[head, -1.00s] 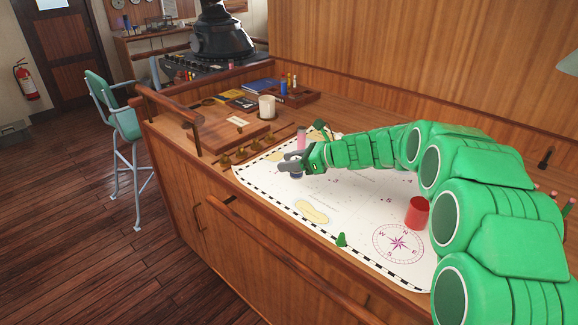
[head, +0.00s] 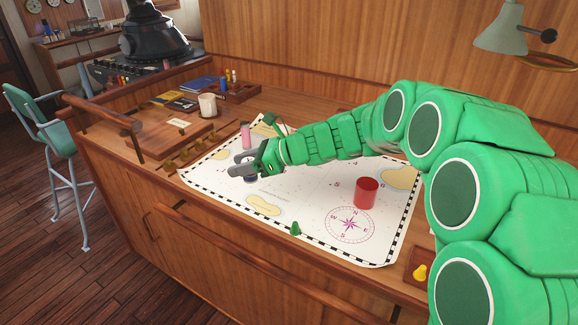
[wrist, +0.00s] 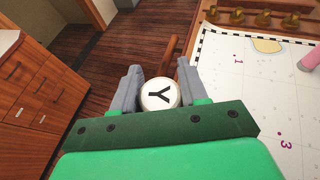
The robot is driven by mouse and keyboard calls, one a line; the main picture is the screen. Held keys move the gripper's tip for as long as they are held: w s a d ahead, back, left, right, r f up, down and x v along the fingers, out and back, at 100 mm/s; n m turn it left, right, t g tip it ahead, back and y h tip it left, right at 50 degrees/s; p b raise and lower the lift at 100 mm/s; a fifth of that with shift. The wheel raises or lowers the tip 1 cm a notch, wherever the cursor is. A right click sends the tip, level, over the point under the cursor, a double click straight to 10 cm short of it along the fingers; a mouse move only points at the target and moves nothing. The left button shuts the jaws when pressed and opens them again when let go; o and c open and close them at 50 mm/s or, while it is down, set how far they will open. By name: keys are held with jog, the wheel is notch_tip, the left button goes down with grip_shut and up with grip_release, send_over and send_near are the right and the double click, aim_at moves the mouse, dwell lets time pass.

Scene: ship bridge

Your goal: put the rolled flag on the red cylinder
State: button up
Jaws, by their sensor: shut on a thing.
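The red cylinder (head: 366,194) stands upright on the white chart (head: 310,200), beside the compass rose. My gripper (head: 243,169) is over the left part of the chart, well to the left of the red cylinder. It is shut on the rolled flag, whose round white end marked "Y" (wrist: 160,95) shows between the fingers in the wrist view. In the head view only a small dark blue part of the flag (head: 250,180) shows under the fingers. The fingers hide the rest.
A pink cylinder (head: 246,135) stands behind my gripper. A small green piece (head: 295,229) sits at the chart's front edge. The chart between gripper and red cylinder is clear.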

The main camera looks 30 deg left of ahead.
jog(key=w+d+r+m+t, duration=0.1)
jog(key=w+d+r, duration=0.2)
jog(key=d, duration=0.7)
jog(key=w+d+r+m+t+y, duration=0.1)
jog(key=w+d+r, duration=0.15)
jog(key=d, duration=0.85)
jog(key=w+d+r+m+t, duration=0.1)
jog(key=w+d+r, duration=0.15)
jog(key=d, duration=0.75)
send_over(361, 182)
jog(key=s, duration=0.1)
jog(key=f, duration=0.8)
jog(key=shift+s+d+f, duration=0.15)
jog(key=shift+d+f, duration=0.05)
jog(key=shift+d, duration=0.15)
jog(key=shift+w+a+f, duration=0.3)
jog(key=shift+w+f, duration=0.35)
jog(key=shift+f, duration=1.75)
jog(key=shift+f, duration=0.1)
